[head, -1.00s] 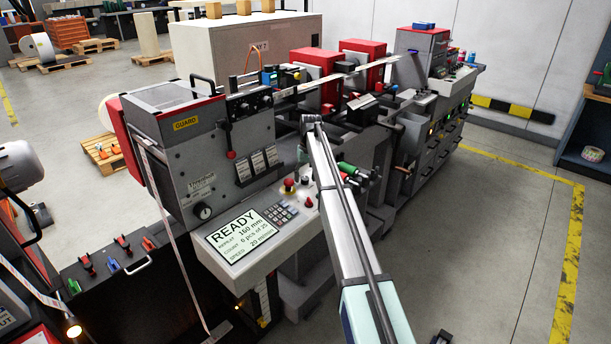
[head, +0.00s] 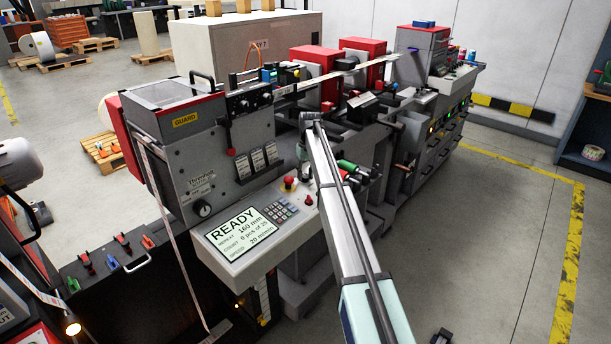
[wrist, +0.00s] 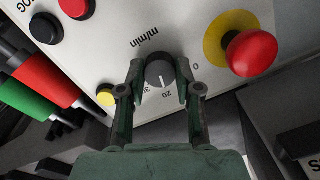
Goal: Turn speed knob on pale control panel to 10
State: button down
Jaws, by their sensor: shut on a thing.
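The dark grey speed knob (wrist: 160,72) sits on the pale control panel (wrist: 118,62) in the wrist view. Its white pointer line aims at the "20" mark; "0" and "30" marks and "m/min" also show. My gripper (wrist: 160,92) has one finger on each side of the knob and is shut on it. In the head view the pale panel (head: 222,236) carries a screen (head: 248,230) reading READY, 160 mm and speed 20 m/min. My arm hides the knob and gripper there.
A red mushroom button (wrist: 250,54) on a yellow disc stands close right of the knob. A small yellow button (wrist: 106,96) is close at left. Red and black buttons (wrist: 45,28) lie at upper left, with red and green cylinders (wrist: 50,82) at the left edge.

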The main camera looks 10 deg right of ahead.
aim_at(306, 176)
jog(key=n+b, duration=0.2)
jog(key=n, duration=0.4)
jog(key=shift+h, duration=0.3)
dwell(0.4)
jog(key=c, duration=0.8)
grip_release()
jog(key=r, duration=1.2)
jog(key=shift+s, duration=0.2)
